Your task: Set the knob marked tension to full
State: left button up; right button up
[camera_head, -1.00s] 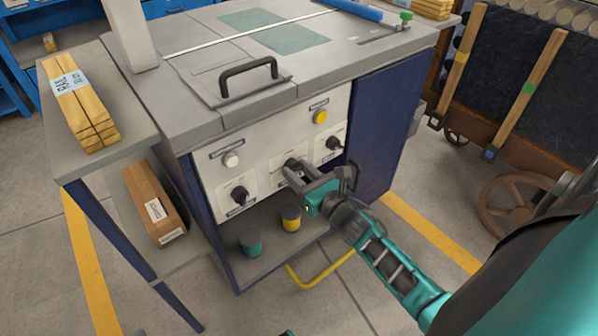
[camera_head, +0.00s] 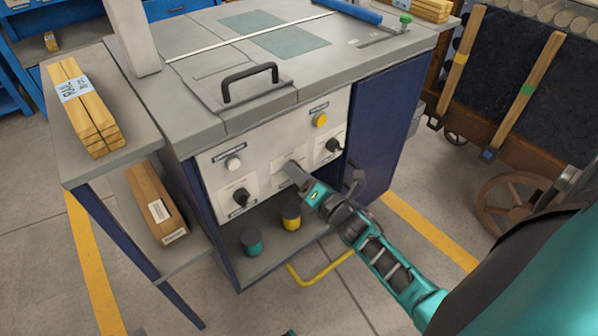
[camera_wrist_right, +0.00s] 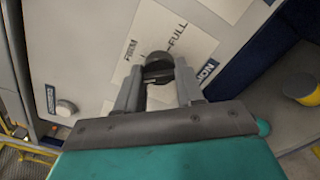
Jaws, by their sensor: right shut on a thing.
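The black tension knob (camera_wrist_right: 157,60) sits on a pale dial plate in the right wrist view. FIRM and FULL are printed beside it, and a blue label ending in "SION" (camera_wrist_right: 206,73) is partly covered. My right gripper (camera_wrist_right: 159,78) is shut on this knob, a finger on each side. The knob's exact pointer direction is hard to make out. In the head view my right gripper (camera_head: 293,170) reaches the middle dial of the machine's front panel (camera_head: 273,154) and hides the knob.
Black knobs flank the middle dial at left (camera_head: 242,196) and right (camera_head: 333,146). Above are a white button (camera_head: 233,163) and a yellow one (camera_head: 320,120). Teal (camera_head: 251,242) and yellow-banded (camera_head: 291,218) cans stand on the shelf below. A yellow rail (camera_head: 322,270) curves in front.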

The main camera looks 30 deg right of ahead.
jog(key=shift+r+m+p, duration=0.1)
jog(key=shift+m+p, duration=2.7)
jog(key=shift+m, duration=10)
jog(key=o, duration=1)
jog(key=shift+o, duration=0.2)
jog(key=s+d+p, duration=0.1)
jog(key=s+p, duration=0.1)
jog(key=s, duration=1.1)
